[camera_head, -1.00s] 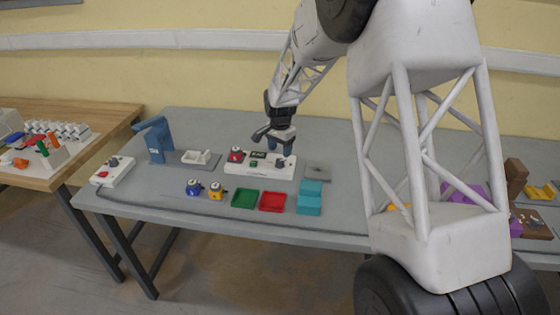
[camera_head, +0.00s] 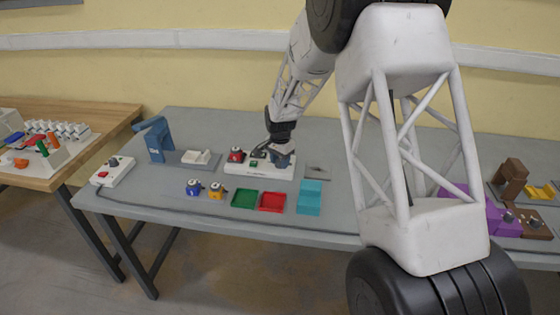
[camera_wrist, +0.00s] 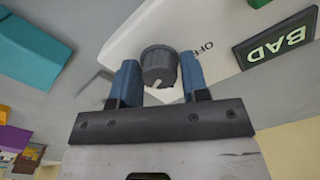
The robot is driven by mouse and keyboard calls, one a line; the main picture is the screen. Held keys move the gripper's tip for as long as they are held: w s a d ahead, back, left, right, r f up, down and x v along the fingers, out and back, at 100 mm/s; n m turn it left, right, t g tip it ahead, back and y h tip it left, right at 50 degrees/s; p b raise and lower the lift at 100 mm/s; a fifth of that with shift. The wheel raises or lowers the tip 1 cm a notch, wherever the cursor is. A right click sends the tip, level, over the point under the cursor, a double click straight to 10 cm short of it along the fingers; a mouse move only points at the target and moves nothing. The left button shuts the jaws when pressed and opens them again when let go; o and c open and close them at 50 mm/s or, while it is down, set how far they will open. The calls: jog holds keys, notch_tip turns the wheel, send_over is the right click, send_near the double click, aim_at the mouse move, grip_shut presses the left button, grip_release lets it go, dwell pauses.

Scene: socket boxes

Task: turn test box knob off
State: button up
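The test box (camera_head: 262,171) is a long white box on the grey table, with a red part at its left end and dark panels on top. My gripper (camera_head: 282,161) is over its right end, hiding the knob there in the head view. In the wrist view, the dark round knob (camera_wrist: 158,63) stands between the two blue fingers of my gripper (camera_wrist: 160,80). The fingers are open on either side of it, with narrow gaps showing. The knob's white mark points toward the lower left of the picture. An "OFF" label (camera_wrist: 205,47) is printed right of the knob.
A "BAD" panel (camera_wrist: 275,42) sits further along the box. Green (camera_head: 244,198) and red (camera_head: 271,202) trays and a teal block (camera_head: 310,197) lie in front and to the right. A blue stand (camera_head: 156,139) is to the left.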

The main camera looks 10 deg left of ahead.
jog(key=c, duration=0.6)
jog(key=shift+n, duration=0.4)
jog(key=n, duration=1.2)
jog(key=shift+n, duration=0.3)
jog(key=n, duration=0.3)
jog(key=shift+r+n, duration=0.1)
jog(key=shift+n, duration=0.3)
jog(key=n, duration=0.3)
jog(key=shift+a+n, duration=0.1)
jog(key=shift+n, duration=0.2)
jog(key=n, duration=0.6)
